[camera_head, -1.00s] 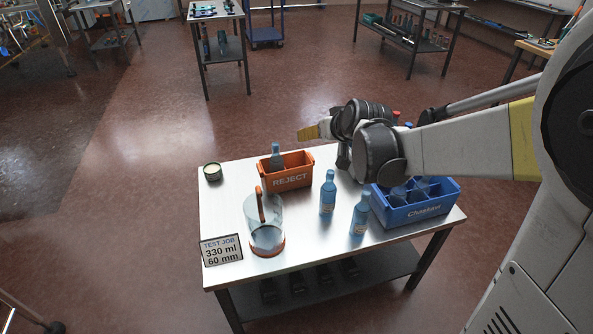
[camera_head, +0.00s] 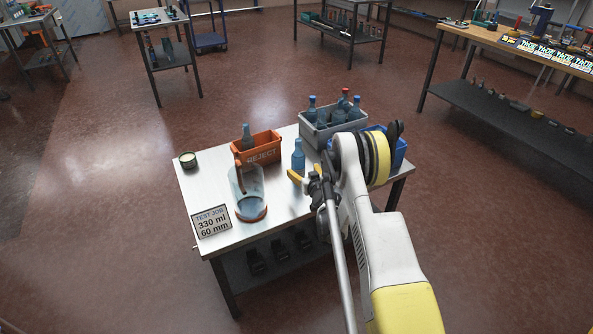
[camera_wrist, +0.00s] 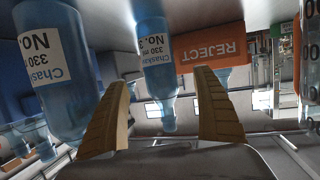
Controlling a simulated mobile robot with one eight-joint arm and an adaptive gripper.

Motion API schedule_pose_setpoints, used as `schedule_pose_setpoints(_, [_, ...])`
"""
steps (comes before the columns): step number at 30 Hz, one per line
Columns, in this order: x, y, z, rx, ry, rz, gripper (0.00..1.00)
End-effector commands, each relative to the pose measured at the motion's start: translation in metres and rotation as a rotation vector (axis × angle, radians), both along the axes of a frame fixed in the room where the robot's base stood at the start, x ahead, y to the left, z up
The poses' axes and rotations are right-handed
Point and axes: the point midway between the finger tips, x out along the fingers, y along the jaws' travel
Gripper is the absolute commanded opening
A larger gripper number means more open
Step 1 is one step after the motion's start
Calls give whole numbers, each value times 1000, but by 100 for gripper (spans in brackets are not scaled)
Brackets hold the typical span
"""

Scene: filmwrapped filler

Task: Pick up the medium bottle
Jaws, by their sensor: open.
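A blue bottle (camera_head: 298,154) stands upright on the table, right of the orange REJECT box. My wrist view is upside down. It shows this bottle (camera_wrist: 155,65), with a 330 ml label, ahead of the gap between my fingers. A second blue bottle (camera_wrist: 58,75), also labelled 330 ml, is nearer and outside my left finger; my arm hides it in the head view. I cannot tell which is the medium one. My gripper (camera_head: 301,177) is low over the table, in front of the first bottle; its tan fingers (camera_wrist: 163,120) are apart and empty.
The REJECT box (camera_head: 262,152) holds one bottle. A clear jug (camera_head: 248,190), a small round tin (camera_head: 188,160) and a job sign (camera_head: 211,221) reading 330 ml, 60 mm are at left. A grey crate (camera_head: 345,128) with several bottles and a partly hidden blue crate (camera_head: 399,150) are behind.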

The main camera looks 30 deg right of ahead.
Motion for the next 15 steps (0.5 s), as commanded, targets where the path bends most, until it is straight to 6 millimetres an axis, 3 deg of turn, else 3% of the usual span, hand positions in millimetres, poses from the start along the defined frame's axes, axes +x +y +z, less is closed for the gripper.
schedule_pose_setpoints(15, [64,-10,-24,-1,-1,0,78])
